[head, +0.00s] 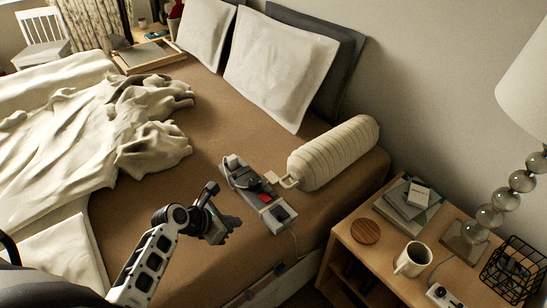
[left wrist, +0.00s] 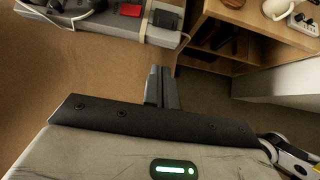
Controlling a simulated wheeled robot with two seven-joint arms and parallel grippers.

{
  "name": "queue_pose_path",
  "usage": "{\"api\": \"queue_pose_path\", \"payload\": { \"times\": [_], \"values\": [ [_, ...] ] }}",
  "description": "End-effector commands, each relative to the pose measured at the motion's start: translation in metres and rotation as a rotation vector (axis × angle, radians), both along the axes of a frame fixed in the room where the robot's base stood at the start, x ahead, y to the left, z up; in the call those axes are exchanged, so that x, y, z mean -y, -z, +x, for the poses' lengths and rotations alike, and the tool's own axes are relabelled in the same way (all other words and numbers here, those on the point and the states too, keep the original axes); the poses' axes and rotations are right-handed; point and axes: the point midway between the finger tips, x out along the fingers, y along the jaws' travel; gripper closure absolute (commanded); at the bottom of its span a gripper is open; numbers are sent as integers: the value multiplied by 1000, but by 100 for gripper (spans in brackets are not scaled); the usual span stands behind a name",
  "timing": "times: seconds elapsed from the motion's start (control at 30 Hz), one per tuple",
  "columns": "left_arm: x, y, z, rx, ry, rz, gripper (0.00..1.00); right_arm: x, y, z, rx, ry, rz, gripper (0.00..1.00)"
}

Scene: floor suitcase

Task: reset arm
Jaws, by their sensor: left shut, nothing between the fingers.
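My left arm comes in from the bottom left of the head view. Its gripper (head: 220,232) is over the brown bed (head: 200,110) near the bed's front edge. In the left wrist view, its fingers (left wrist: 161,88) are together with nothing between them. A long grey device (head: 258,195) with a red part lies on the bed just right of the gripper, apart from it. It also shows at the top of the left wrist view (left wrist: 185,38). My right gripper is not in view.
A ribbed cream bolster (head: 334,152) lies by the wall side. The wooden nightstand (head: 345,248) at right holds a mug (head: 412,260), books (head: 405,208), a round coaster (head: 366,231), a wire basket (head: 512,268) and a lamp (head: 505,200). A rumpled blanket (head: 80,130) covers the bed's left.

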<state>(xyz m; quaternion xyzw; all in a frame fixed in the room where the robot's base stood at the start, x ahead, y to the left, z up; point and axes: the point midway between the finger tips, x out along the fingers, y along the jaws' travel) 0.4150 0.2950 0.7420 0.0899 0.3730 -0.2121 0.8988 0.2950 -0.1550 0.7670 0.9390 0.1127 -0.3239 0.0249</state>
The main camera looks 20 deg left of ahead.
Motion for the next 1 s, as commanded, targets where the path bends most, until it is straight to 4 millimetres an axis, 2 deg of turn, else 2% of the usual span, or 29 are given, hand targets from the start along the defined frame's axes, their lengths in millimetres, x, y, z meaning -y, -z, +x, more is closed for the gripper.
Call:
{"api": "queue_pose_path", "payload": {
  "times": [0.2, 0.33, 0.47, 0.6, 0.8, 0.9, 1.0],
  "values": [
    [0, 1, -2, 2, 13, 16, 100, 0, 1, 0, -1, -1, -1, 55],
    [6, 8, -12, 46, 148, 178, 100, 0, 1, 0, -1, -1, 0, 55],
    [22, 17, -35, 151, 477, 538, 100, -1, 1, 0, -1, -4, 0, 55],
    [49, 17, -61, 313, 936, 995, 100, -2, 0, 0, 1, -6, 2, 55],
    [97, 0, -94, 570, 1536, 1592, 100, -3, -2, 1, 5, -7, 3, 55],
    [118, -11, -107, 675, 1741, 1821, 100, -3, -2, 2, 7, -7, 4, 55],
    [133, -20, -115, 746, 1872, 1982, 100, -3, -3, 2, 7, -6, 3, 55]
  ]
}}
